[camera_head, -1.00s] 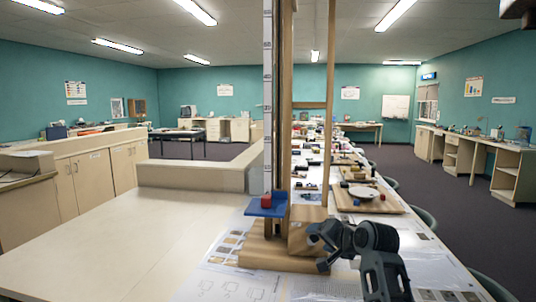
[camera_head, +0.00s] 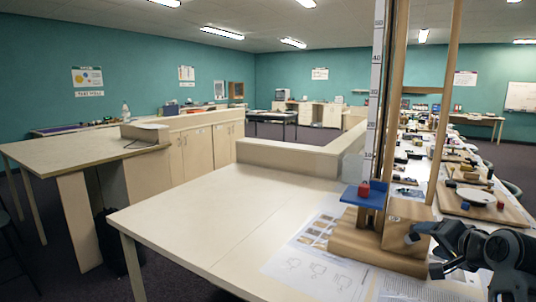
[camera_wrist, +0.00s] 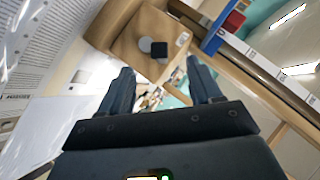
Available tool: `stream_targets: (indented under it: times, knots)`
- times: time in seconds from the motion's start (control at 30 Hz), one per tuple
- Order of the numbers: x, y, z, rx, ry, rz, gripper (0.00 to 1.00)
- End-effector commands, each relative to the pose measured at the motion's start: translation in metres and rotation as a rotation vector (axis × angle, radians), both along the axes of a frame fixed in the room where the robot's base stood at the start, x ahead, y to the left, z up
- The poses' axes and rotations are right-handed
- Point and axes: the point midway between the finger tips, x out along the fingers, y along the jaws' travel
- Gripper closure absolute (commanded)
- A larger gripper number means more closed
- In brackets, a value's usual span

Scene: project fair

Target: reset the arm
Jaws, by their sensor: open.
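My gripper (camera_head: 424,252) is at the right of the head view, low over the table beside the wooden base of a tall stand (camera_head: 380,240). In the wrist view its two dark fingers (camera_wrist: 160,88) are spread apart with nothing between them. Beyond the fingertips is a wooden block (camera_wrist: 140,40) with a round grey and black part on it. I cannot tell whether a finger touches the stand.
A blue platform (camera_head: 352,197) on the stand carries a red cube (camera_head: 363,189). Printed sheets (camera_head: 318,262) lie on the table (camera_head: 200,215), whose left part is bare. A plate (camera_head: 476,197) on a wooden board and several small items lie further back.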

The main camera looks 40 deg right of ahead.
Motion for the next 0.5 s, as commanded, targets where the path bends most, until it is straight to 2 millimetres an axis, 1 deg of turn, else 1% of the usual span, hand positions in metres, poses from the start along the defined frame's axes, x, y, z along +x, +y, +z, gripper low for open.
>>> stream_targets:
  times: [0.17, 0.27, 0.37, 0.47, 0.5]
  knots:
    - [0.0, 0.001, -0.001, -0.001, 0.001, 0.002, 0.36]
    - [0.002, 0.01, -0.01, -0.014, 0.014, 0.014, 0.36]
    - [0.004, 0.033, -0.031, -0.049, 0.042, 0.047, 0.36]
    - [0.005, 0.067, -0.057, -0.109, 0.082, 0.1, 0.36]
    - [0.004, 0.082, -0.066, -0.137, 0.097, 0.124, 0.36]
